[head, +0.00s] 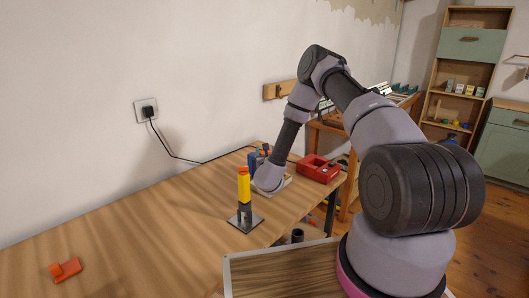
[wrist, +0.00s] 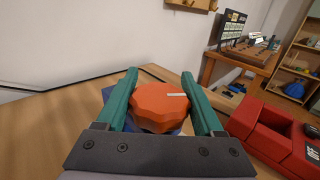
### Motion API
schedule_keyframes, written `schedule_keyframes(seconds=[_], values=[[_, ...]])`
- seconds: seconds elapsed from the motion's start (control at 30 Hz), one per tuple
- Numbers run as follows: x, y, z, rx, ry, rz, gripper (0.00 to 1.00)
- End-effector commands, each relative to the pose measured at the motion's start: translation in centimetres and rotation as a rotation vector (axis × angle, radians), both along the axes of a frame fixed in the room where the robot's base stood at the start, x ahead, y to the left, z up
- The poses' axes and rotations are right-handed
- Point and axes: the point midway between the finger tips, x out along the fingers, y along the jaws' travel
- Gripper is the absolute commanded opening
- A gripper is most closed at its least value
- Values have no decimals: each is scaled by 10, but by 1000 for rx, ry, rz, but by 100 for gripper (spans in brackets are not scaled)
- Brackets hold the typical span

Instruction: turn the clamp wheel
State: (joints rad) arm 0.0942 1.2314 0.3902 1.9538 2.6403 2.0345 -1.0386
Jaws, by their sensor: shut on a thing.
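The clamp wheel (wrist: 160,104) is an orange-red knob with a scalloped rim and a short pale mark on its top face. In the wrist view it sits between the two green fingers of my gripper (wrist: 160,98), which are shut on it from both sides. A blue body (wrist: 106,94) shows partly behind and below the wheel. In the head view a bit of blue (head: 252,160) shows beside the end of my arm on the wooden table (head: 150,225). The wheel and fingertips are hidden there by my arm.
A red case (head: 318,168) lies to the right, close to my gripper. An orange clip (head: 65,270) lies at the near left. A black cable (head: 175,157) runs along the wall.

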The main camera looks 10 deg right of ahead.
Motion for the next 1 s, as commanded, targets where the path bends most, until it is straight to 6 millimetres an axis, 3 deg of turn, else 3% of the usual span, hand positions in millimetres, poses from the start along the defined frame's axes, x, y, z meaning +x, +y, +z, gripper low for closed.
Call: schedule_keyframes(seconds=[0.3, 0.77, 0.8, 0.87, 1.0], values=[[0, -3, 0, 1, -1, -94, 14], [0, -4, 1, 1, -2, -105, 14], [0, -4, 1, 1, -2, -105, 80], [0, -4, 1, 1, -2, -105, 99], [0, -3, 1, 1, -2, -104, 99]])
